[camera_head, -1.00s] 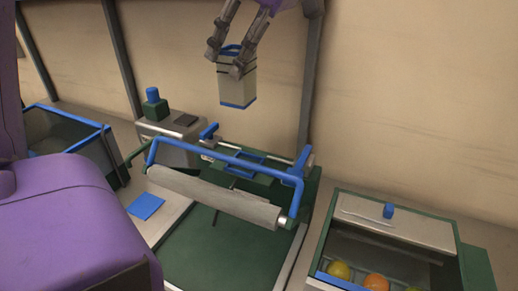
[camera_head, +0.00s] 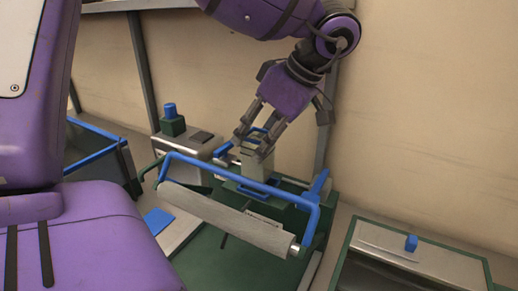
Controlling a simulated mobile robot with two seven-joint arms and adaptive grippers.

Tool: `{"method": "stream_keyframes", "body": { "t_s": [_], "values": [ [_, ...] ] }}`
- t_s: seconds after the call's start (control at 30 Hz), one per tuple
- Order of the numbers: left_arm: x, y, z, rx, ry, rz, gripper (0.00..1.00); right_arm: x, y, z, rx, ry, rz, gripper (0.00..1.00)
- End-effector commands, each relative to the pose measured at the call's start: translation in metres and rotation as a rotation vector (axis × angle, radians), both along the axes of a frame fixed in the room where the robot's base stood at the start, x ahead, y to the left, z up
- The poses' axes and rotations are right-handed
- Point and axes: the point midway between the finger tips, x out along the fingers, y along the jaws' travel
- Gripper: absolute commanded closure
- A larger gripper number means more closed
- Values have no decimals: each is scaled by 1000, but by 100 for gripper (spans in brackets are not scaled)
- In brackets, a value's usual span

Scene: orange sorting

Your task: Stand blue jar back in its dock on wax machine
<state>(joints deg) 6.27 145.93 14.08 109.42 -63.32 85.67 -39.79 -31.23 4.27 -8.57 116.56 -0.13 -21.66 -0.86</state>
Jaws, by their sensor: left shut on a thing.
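The jar (camera_head: 256,167) is a pale grey-beige box with blue trim at its rim. It stands upright at the blue dock frame (camera_head: 257,190) on the wax machine (camera_head: 232,213). Its lower end meets the dock frame in the picture; I cannot tell whether it is fully seated. My left gripper (camera_head: 254,144) comes down from above, shut on the jar near its top, with a finger on each side. The fingers cover part of the jar's upper walls. My right gripper is out of view.
The machine's blue handle bar and pale roller (camera_head: 228,217) lie in front of the dock. A grey unit with a blue-topped knob (camera_head: 171,121) stands behind left. A blue-rimmed bin (camera_head: 97,157) is at left, a lidded box (camera_head: 412,262) at right. The wall is close behind.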

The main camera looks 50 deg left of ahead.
Motion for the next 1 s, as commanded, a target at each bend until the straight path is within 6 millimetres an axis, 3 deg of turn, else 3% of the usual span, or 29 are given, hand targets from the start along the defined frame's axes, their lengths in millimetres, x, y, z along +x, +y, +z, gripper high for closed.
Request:
{"method": "stream_keyframes", "body": {
  "t_s": [0.2,0.57,0.6,0.7,1.0],
  "values": [
    [-1,0,-29,2,3,0,96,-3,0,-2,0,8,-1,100],
    [0,0,-34,1,1,0,96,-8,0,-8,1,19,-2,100],
    [0,0,-34,0,2,1,56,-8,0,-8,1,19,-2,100],
    [0,0,-33,1,1,0,43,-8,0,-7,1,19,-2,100],
    [0,0,-33,0,1,0,40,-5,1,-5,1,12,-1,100]
  ]
}}
